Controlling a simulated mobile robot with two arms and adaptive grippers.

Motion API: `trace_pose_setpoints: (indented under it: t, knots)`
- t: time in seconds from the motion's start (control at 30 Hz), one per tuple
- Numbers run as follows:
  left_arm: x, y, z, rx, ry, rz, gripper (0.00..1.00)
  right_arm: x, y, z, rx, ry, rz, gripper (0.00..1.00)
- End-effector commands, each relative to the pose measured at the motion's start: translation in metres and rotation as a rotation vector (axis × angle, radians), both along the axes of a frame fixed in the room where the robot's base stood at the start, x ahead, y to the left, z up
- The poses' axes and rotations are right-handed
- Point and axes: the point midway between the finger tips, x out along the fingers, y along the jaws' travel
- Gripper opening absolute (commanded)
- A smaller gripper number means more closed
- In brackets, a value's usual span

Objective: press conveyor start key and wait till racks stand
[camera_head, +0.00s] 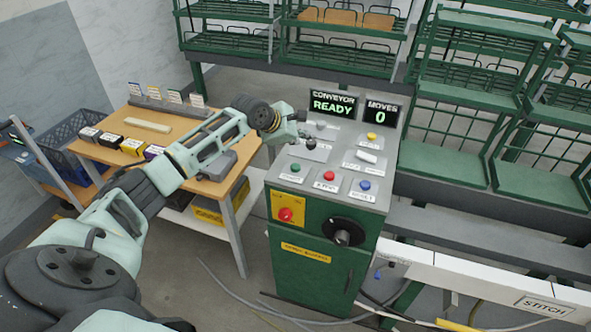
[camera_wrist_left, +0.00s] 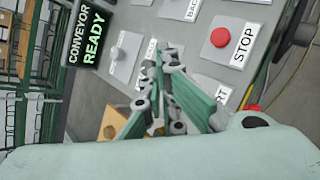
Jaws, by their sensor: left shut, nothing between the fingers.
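The green control console (camera_head: 330,222) stands in the middle of the head view, with a grey sloped key panel. A green key (camera_head: 295,167) sits at the panel's lower left, beside a red key (camera_head: 329,176) and a blue key (camera_head: 364,185). The wrist view shows the red STOP key (camera_wrist_left: 221,37) and part of a label ending in "RT"; the key beside that label is hidden by my gripper. My left gripper (camera_wrist_left: 162,52) is shut and empty, over the panel's upper left, apart from the green key. My right gripper is not in view.
The display (camera_head: 333,103) reads CONVEYOR READY and the counter (camera_head: 380,117) reads MOVES 0. A black knob, a white switch and a yellow key (camera_head: 371,136) also sit on the panel. A wooden table (camera_head: 205,188) stands left; green racks (camera_head: 470,100) stand behind and right.

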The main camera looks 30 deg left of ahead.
Motion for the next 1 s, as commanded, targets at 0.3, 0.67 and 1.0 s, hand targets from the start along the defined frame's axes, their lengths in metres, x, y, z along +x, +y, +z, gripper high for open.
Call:
trace_pose_setpoints:
  t: [0.3, 0.67, 1.0]
  knots:
    - [0.000, 0.000, -0.043, 0.002, -0.001, -0.001, 0.00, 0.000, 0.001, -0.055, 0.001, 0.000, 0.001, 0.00]
    - [0.000, 0.000, -0.072, -0.001, 0.000, -0.001, 0.00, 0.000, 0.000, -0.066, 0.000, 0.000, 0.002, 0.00]
    - [0.000, 0.000, -0.073, 0.000, 0.001, -0.001, 0.00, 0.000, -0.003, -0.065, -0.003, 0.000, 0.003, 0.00]
